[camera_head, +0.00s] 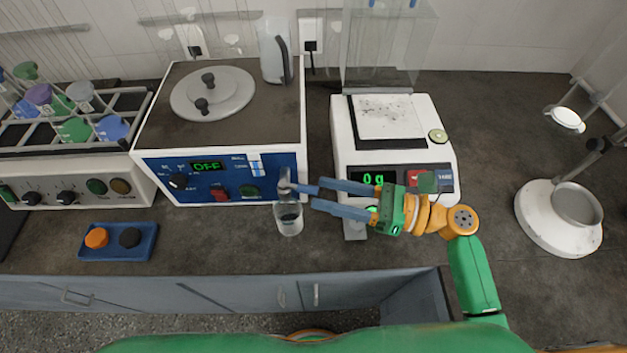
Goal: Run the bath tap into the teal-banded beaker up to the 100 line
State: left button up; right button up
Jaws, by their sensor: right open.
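The water bath (219,180) is a white box with a blue front panel, and its display reads OFF. Its grey tap (285,183) sticks out at the panel's right end. A small clear beaker (289,222) stands on the bench under the tap. I cannot make out a teal band, the 100 line or a water level on it. My right gripper (316,194) is open and points left, its two blue fingers just right of the tap. A thin blue piece, seemingly the tap's lever, reaches toward the fingertips; contact is unclear. My left gripper is not in view.
A white balance (395,158) reading 0 g stands behind my right gripper. A tube rack unit (75,165) is at the left, with a blue tray (118,243) in front. A round-based white stand (558,230) is at the right. The bench front is mostly clear.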

aim_at(313, 193)
jog(key=x, duration=0.3)
jog(key=shift+s+a+r, duration=0.1)
jog(key=shift+s+a, duration=0.05)
jog(key=shift+s, duration=0.15)
jog(key=shift+w, duration=0.35)
jog(key=shift+s, duration=0.25)
grip_shut()
dwell(0.5)
